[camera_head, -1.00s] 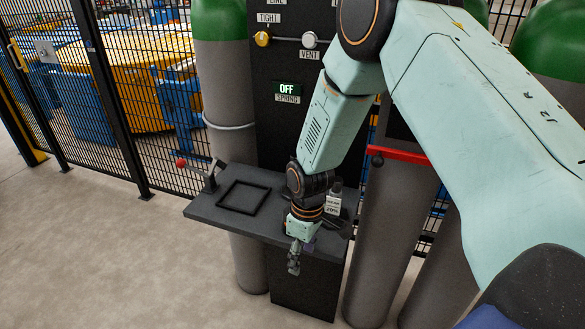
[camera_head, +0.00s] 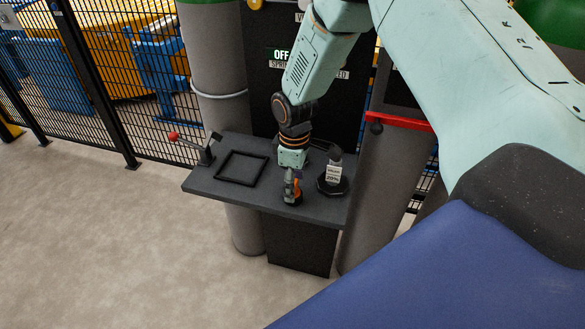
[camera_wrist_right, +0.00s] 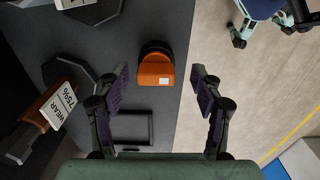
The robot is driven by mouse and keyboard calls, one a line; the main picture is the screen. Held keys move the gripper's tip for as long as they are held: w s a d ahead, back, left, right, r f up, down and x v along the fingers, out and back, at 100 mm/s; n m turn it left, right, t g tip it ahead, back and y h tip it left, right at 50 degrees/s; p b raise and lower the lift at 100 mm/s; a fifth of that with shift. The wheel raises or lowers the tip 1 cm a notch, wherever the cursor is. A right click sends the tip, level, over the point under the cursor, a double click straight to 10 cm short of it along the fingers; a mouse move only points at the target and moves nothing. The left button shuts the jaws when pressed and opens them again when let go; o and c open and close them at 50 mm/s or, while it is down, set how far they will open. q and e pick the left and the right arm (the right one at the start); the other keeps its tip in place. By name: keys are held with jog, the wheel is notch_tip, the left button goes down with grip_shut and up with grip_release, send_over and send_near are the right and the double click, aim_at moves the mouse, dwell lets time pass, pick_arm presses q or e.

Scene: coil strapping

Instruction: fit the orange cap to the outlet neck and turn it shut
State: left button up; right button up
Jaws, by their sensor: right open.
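An orange block-like piece (camera_wrist_right: 155,72) with a white label and a dark rounded base stands on the grey shelf (camera_wrist_right: 175,35). Whether it is the orange cap I cannot tell. My right gripper (camera_wrist_right: 159,84) is open, with one finger to each side of the piece in the wrist view and nothing visibly held. In the head view my right gripper (camera_head: 292,184) is at the shelf's front part, where orange (camera_head: 293,190) shows beside its fingers. I cannot make out an outlet neck. My left gripper is out of view.
A black square frame (camera_head: 263,169) lies on the shelf. A dark stand (camera_head: 333,187) with a percentage tag is close right of the gripper. A red-knobbed lever (camera_head: 206,155) is at the left. Grey cylinders (camera_head: 222,115) flank the black panel. Floor (camera_head: 120,240) is clear in front.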

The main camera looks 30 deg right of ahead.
jog(key=shift+w+d+f, duration=0.2)
jog(key=shift+d+f, duration=0.05)
jog(key=shift+f, duration=0.3)
jog(key=shift+w+d+f, duration=0.15)
jog(key=shift+d+f, duration=0.1)
jog(key=shift+f, duration=0.25)
jog(key=shift+s+a+r, duration=0.4)
jog(key=shift+s+a, duration=0.05)
jog(key=shift+a, duration=0.15)
jog(key=shift+c, duration=0.2)
jog(key=shift+w+d+f, duration=0.4)
jog(key=shift+w+d, duration=0.05)
jog(key=shift+d, duration=0.05)
jog(key=c, duration=0.6)
jog(key=shift+s+a+r, duration=0.3)
jog(key=shift+s+a, duration=0.05)
jog(key=shift+s, duration=0.05)
jog(key=c, duration=0.5)
jog(key=shift+c, duration=0.5)
jog(key=o, duration=0.5)
jog(key=shift+w+d+f, duration=0.15)
jog(key=shift+w, duration=0.05)
jog(key=shift+d, duration=0.1)
jog(key=shift+c, duration=0.8)
jog(key=c, duration=0.4)
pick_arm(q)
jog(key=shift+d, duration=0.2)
pick_arm(e)
grip_shut()
